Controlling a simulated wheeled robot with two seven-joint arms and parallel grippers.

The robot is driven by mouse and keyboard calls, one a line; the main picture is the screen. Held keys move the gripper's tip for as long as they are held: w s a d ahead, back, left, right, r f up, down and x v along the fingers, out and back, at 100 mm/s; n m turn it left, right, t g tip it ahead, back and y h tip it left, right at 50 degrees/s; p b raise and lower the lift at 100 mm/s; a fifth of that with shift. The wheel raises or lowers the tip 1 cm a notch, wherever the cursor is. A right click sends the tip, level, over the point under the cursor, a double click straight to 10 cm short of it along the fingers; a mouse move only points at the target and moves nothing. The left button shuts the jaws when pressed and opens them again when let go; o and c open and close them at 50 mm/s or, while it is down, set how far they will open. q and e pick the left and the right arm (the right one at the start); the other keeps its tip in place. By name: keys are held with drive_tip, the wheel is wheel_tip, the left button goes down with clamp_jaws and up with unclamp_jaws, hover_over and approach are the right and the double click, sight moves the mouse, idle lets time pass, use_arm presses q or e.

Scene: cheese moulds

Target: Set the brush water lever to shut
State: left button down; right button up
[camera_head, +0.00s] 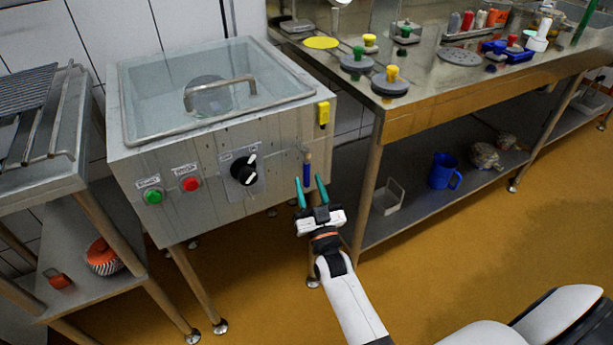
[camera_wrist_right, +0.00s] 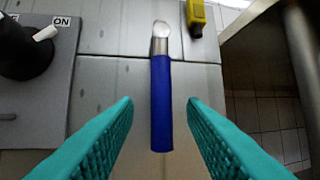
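The brush water lever (camera_head: 307,170) is on the front of the steel washing machine, at its right side. It has a blue sleeve and a metal pivot at the top, and it hangs straight down. In the right wrist view the blue lever (camera_wrist_right: 161,105) stands upright in the middle of the picture. My right gripper (camera_head: 310,182) is open, with teal fingers on either side of the lever's lower part. In the right wrist view there is a gap between the lever and each finger of the gripper (camera_wrist_right: 160,115). My left gripper is not in view.
A black rotary knob (camera_head: 244,169), a red button (camera_head: 191,184) and a green button (camera_head: 153,197) are left of the lever. A yellow box (camera_head: 323,113) is just above it. A steel table (camera_head: 440,110) with moulds stands close on the right.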

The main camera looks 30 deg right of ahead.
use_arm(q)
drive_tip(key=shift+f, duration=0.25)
use_arm(e)
drive_tip(key=v, duration=0.9)
